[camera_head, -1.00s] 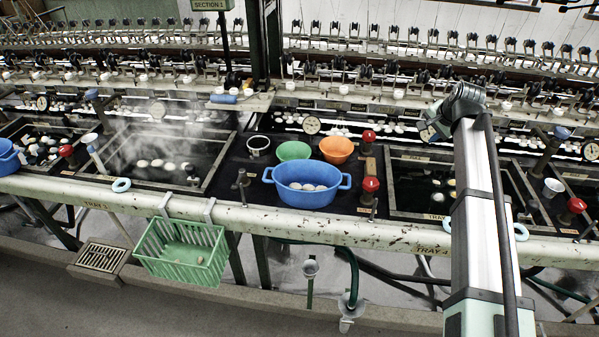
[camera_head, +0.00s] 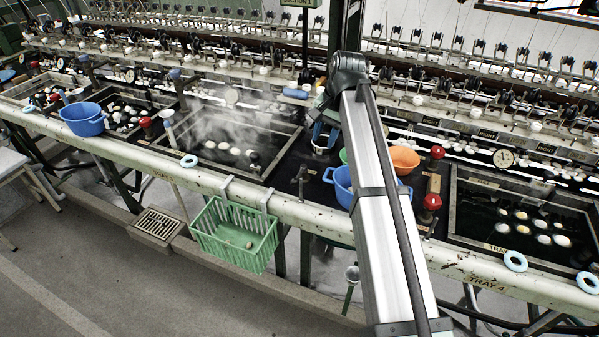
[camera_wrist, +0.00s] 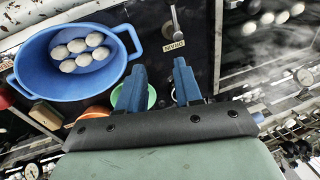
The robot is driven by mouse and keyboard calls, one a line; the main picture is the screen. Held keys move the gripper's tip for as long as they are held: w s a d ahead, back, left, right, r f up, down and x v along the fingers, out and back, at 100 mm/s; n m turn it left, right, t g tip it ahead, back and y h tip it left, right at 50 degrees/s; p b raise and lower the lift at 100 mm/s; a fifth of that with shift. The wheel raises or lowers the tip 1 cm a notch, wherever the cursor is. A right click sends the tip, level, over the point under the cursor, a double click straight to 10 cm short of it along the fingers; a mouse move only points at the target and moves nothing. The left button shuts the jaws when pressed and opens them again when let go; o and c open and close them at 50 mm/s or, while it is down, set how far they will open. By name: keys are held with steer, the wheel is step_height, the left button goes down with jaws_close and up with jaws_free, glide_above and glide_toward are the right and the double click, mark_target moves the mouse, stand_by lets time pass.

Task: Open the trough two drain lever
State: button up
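A small upright metal lever (camera_head: 301,181) stands on the dark deck between the steaming trough (camera_head: 190,152) and the blue basin. In the wrist view a metal lever (camera_wrist: 175,20) shows at the top, beside a small label plate (camera_wrist: 173,46) I cannot read with certainty. I cannot tell which trough is number two. My gripper (camera_wrist: 158,84) has two blue fingers held apart with nothing between them. In the head view my gripper (camera_head: 323,128) hangs behind the lever, near the pale cup, apart from the lever and partly hidden by my arm.
A blue basin (camera_head: 341,187) of cocoons stands right of the lever, partly behind my arm; it also shows in the wrist view (camera_wrist: 35,68). An orange bowl (camera_head: 404,159) and red-knobbed levers (camera_head: 432,203) stand further right. A green basket (camera_head: 234,237) hangs on the front rail.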

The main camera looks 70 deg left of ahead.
mark_target(298, 176)
steer(key=s, duration=0.5)
steer(key=shift+n+h, duration=0.3)
steer(key=shift+n, duration=0.1)
steer(key=f, duration=0.4)
steer(key=s+a+f, duration=0.1)
steer(key=f, duration=0.3)
steer(key=a+f, duration=0.1)
steer(key=f, duration=0.4)
steer(key=shift+s+a+f, duration=0.1)
steer(key=shift+s+a, duration=0.05)
steer(key=shift+a, duration=0.1)
jaws_close()
steer(key=shift+s+d, duration=0.15)
stand_by(0.3)
